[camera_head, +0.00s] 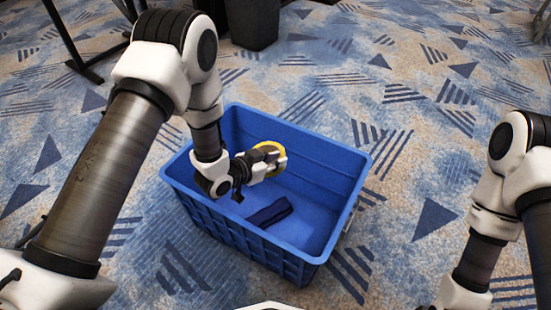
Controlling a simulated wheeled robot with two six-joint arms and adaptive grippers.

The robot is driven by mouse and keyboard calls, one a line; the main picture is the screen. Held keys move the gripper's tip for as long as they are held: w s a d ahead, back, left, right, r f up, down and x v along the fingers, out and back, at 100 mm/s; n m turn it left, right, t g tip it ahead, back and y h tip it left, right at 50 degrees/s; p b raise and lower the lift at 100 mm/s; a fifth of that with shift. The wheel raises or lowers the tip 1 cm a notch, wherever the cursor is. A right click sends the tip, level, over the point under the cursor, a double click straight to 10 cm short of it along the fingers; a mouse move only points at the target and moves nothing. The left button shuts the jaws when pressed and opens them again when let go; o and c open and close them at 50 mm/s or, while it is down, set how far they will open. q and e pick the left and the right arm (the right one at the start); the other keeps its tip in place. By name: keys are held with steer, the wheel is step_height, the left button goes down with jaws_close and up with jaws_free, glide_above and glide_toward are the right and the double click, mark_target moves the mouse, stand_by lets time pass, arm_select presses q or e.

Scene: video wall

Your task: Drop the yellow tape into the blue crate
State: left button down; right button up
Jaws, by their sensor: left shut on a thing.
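The blue crate (340,165) stands on the carpet in the middle of the head view, open at the top. My left gripper (274,160) reaches over the crate's left part and is shut on the yellow tape (262,147). The tape shows as a yellow ring partly hidden behind the gripper's fingers. It appears to be above the crate's floor, within the outline of the rim. My right arm shows at the right edge; its gripper is not in view.
A dark blue item (269,213) lies on the crate's floor. A dark bin (253,22) stands at the back, and black metal legs (72,45) stand at the upper left. The patterned carpet (420,140) right of the crate is clear.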

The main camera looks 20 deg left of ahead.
arm_select(q)
steer(key=shift+r, duration=0.1)
steer(key=c, duration=1)
jaws_free()
steer(key=v, duration=1.2)
